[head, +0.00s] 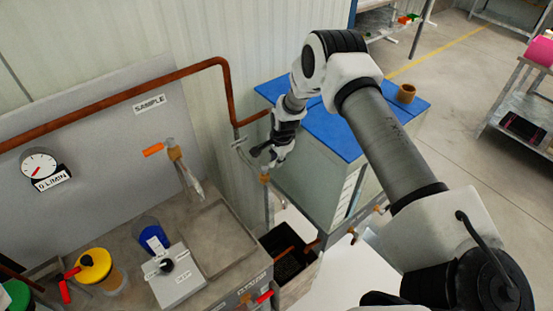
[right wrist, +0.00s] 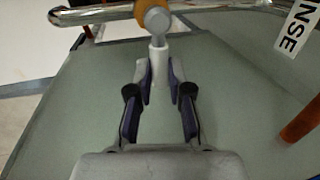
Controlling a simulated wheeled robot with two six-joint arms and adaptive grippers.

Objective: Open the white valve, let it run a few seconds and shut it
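The white valve handle (right wrist: 158,58) hangs below a brass valve body (right wrist: 155,18) on a metal pipe in the right wrist view. My right gripper (right wrist: 160,82) points straight at it, with the handle's lower end between the two fingertips. The fingertips are close together and appear to press on its sides. In the head view my right gripper (head: 266,158) is at the wall pipe beside the blue-topped cabinet and largely covers the handle. The brass body (head: 265,178) shows just below it. A round flow gauge (head: 40,165) marked 0 L/MIN is on the left panel. My left gripper is out of view.
A copper pipe (head: 110,100) runs along the panel. An orange-handled sample valve (head: 153,150), a yellow-topped container (head: 95,264), a blue cup (head: 150,232) and a knobbed box (head: 178,284) are at left. The blue-topped cabinet (head: 335,135) stands close behind my right arm. Open floor lies beyond.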

